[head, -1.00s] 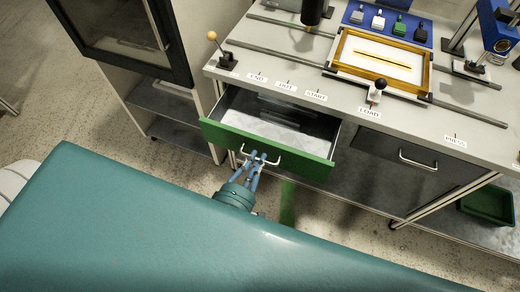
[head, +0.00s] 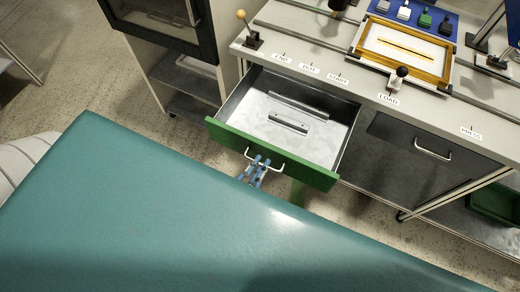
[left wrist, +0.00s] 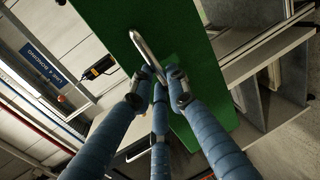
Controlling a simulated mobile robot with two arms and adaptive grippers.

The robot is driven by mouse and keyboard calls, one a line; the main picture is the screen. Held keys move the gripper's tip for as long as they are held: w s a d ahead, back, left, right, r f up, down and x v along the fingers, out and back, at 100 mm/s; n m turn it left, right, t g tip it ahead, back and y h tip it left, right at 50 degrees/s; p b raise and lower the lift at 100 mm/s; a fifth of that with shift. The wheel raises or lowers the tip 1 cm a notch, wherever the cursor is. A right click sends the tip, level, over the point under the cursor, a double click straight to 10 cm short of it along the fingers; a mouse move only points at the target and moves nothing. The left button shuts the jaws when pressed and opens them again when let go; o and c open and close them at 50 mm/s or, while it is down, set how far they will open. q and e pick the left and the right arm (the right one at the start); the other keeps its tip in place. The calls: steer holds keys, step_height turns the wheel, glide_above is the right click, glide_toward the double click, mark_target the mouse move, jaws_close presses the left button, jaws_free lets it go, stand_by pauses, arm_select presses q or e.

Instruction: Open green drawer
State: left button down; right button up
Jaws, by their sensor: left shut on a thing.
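The green drawer (head: 268,152) is pulled well out from the workbench. Inside it lie metal strips (head: 290,123) on a pale bottom. My left gripper (head: 257,167) is shut on the drawer's metal handle (head: 281,167), near the handle's left part. In the left wrist view the blue fingers (left wrist: 160,78) close around the handle bar (left wrist: 148,52), with the green drawer front (left wrist: 185,75) behind. My right gripper is not in view.
A grey closed drawer (head: 425,143) is to the right under the bench top (head: 330,80). A cabinet (head: 180,75) stands to the left. A yellow-framed plate (head: 405,50) and levers are on the bench. A green crate (head: 492,203) sits low at right.

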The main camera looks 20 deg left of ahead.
arm_select(q)
steer(key=c, duration=1.7)
jaws_free()
steer(key=shift+f, duration=0.1)
steer(key=v, duration=1.2)
steer(key=shift+d, duration=0.1)
steer(key=s+f+m+g+h, duration=0.1)
steer(key=f+m+g, duration=0.15)
steer(key=f, duration=0.55)
steer(key=s+f+m+g, duration=0.2)
steer(key=f+m, duration=0.2)
steer(key=f, duration=0.4)
steer(key=s+f+m+g+h, duration=0.15)
steer(key=f+m, duration=0.25)
steer(key=f, duration=0.4)
steer(key=s+a+f+m+g+y, duration=0.1)
steer(key=s+a+f+m+g, duration=0.1)
steer(key=s+f+m+g, duration=0.1)
steer(key=s+a+f+m+g+y, duration=0.1)
steer(key=s+a+f+m+g, duration=0.1)
steer(key=s+f, duration=0.3)
steer(key=s+a+f+m+g+y, duration=0.1)
steer(key=s+a+f+m+g, duration=0.2)
steer(key=f, duration=0.6)
steer(key=shift+s+a+m+g, duration=0.35)
steer(key=shift+s+m, duration=0.3)
steer(key=shift+m, duration=0.2)
